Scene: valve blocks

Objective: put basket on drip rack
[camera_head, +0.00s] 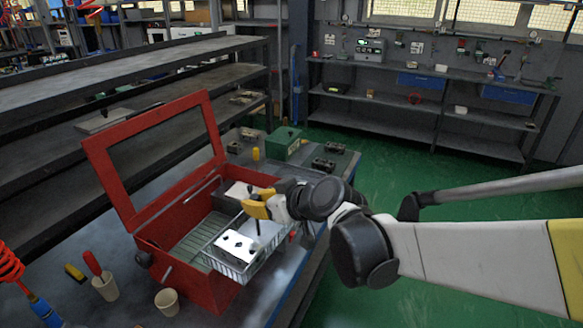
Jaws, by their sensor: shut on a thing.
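The wire basket (210,262) hangs at the front right of an open red box (190,288) in the head camera view. A pale block with dark holes (236,246) lies in it. My gripper (257,217), with yellow fingers, is over the basket's right part. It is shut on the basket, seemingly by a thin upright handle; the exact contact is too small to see. A grey ribbed surface (197,237) shows inside the box, left of and behind the basket; it may be the drip rack. I cannot tell whether the basket touches the box rim.
The red lid (110,150) stands open at the back. Cups (167,302) and a red-handled tool (92,264) stand at the front left. A green box (284,143) and dark valve blocks (323,165) sit behind. Green floor is clear to the right.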

